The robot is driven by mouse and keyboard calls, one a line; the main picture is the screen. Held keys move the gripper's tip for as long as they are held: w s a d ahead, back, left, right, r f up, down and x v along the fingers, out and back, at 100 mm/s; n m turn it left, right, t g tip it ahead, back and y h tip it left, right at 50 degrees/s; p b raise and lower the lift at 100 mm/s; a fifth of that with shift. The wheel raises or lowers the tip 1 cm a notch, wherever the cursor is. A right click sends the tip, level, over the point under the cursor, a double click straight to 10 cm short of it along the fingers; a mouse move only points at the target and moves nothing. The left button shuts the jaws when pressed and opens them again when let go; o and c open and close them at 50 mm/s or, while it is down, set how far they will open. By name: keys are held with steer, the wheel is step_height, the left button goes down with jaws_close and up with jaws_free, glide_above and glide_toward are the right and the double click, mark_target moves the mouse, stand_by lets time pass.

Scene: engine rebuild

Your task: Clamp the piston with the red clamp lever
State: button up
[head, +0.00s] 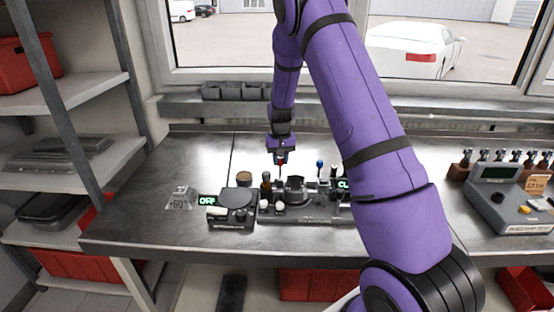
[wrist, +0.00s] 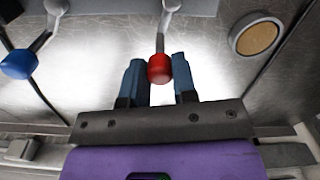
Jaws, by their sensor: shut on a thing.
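The red clamp lever (wrist: 160,68) has a round red knob on a thin metal arm. My gripper (wrist: 158,61) is shut on this knob, which sits between its two blue fingers in the wrist view. In the head view my gripper (head: 281,155) points down over the back of the fixture (head: 315,216) on the bench, with a bit of red at its tip. A dark round part (head: 295,184) stands in the fixture; I cannot tell for sure whether it is the piston. A partly hidden green display (head: 343,184) shows letters starting with "CL".
A blue-knobbed lever (head: 320,164) stands right of my gripper; it also shows in the wrist view (wrist: 18,64). A grey console (head: 510,205) is at right.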

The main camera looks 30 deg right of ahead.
steer(key=m, duration=0.1)
steer(key=s+m, duration=0.1)
steer(key=m, duration=0.1)
steer(key=d+m, duration=0.1)
steer(key=shift+s+m, duration=0.25)
steer(key=shift+m, duration=0.15)
stand_by(0.4)
steer(key=o, duration=0.9)
steer(key=shift+s, duration=0.1)
steer(key=shift+o, duration=0.2)
steer(key=shift+r, duration=0.1)
step_height(320, 180, up, 11)
steer(key=shift+a, duration=0.1)
